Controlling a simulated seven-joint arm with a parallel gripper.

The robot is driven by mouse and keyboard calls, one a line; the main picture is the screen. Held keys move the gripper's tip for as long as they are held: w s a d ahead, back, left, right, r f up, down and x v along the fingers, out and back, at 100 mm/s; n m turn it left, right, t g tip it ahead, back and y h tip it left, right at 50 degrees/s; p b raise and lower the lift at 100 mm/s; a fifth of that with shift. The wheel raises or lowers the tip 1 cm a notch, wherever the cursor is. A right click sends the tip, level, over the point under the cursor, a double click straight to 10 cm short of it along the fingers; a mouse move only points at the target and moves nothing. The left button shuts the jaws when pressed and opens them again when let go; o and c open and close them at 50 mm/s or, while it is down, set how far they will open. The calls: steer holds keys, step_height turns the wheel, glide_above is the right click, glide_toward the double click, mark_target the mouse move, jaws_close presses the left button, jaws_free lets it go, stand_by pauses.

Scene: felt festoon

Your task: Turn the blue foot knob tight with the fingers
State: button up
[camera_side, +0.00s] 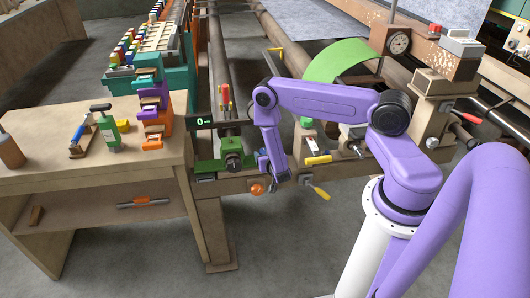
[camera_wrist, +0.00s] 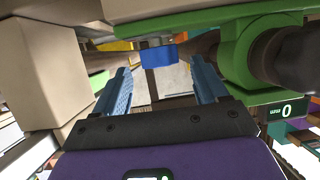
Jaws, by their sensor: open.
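The blue foot knob (camera_wrist: 160,56) shows in the wrist view as a small blue block at the top centre, under a pale beam. My gripper (camera_wrist: 161,78) is open, with its two blue ridged fingers spread to the left and right below the knob. The knob lies ahead between the two finger lines, and I see no finger touching it. In the side view my gripper (camera_side: 276,183) hangs low at the front of the bench rail; the knob cannot be made out there.
A green bracket (camera_wrist: 237,50) with a dark round part is close by on the right in the wrist view. A pale block (camera_wrist: 45,75) stands close on the left. In the side view an orange ball knob (camera_side: 257,189) and yellow-handled parts (camera_side: 318,160) flank my gripper.

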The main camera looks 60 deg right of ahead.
steer(key=shift+x, duration=2.15)
steer(key=c, duration=1)
